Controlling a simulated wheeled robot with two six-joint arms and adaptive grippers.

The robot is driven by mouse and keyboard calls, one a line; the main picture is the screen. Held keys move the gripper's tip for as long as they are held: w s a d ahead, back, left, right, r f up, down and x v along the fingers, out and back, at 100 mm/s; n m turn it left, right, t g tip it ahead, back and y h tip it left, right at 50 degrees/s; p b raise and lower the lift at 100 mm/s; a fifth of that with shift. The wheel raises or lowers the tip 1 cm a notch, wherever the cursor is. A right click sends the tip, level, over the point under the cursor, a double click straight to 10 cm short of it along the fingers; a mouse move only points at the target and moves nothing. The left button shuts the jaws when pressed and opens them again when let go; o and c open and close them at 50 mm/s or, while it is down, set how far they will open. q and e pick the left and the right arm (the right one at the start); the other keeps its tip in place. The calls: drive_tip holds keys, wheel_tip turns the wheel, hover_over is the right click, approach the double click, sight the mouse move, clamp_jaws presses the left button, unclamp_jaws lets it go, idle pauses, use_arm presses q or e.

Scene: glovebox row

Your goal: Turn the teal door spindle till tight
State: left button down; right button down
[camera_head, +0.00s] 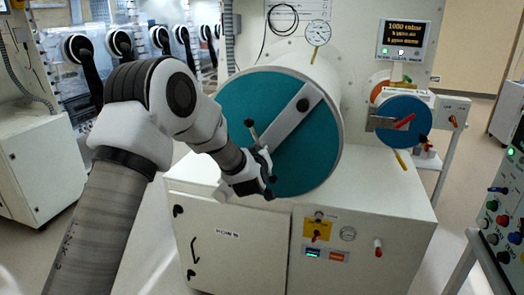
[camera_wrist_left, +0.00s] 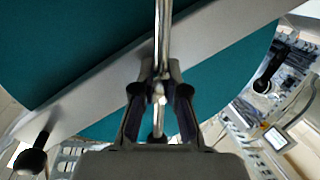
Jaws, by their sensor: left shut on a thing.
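The round teal door (camera_head: 315,150) closes the end of a white cylinder, and its teal face also fills much of the left wrist view (camera_wrist_left: 70,40). A grey bar (camera_head: 290,122) lies diagonally across the door; it also crosses the wrist view (camera_wrist_left: 100,82). My left gripper (camera_head: 258,165) is at the lower left part of the door, in front of the bar. In the wrist view its fingers (camera_wrist_left: 160,92) are shut on a shiny metal rod (camera_wrist_left: 162,35), part of the spindle. The spindle's middle is hidden by the gripper. My right gripper is not in view.
A white cabinet (camera_head: 235,245) stands below the door. A smaller blue door (camera_head: 403,118) with a red handle is to the right. A control panel (camera_head: 505,190) stands at the right edge. Gloveboxes with black glove ports (camera_head: 120,42) are behind my left arm.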

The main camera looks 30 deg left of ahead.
use_arm(q)
drive_tip(key=m+y, duration=0.1)
drive_tip(key=m, duration=0.3)
drive_tip(key=shift+m+p, duration=0.4)
drive_tip(key=m+t+y, duration=0.1)
drive_tip(key=m, duration=0.3)
drive_tip(key=shift+a, duration=0.1)
drive_tip(key=shift+m, duration=0.4)
drive_tip(key=c, duration=1.2)
unclamp_jaws()
drive_tip(key=v, duration=1.2)
drive_tip(key=shift+f, duration=0.15)
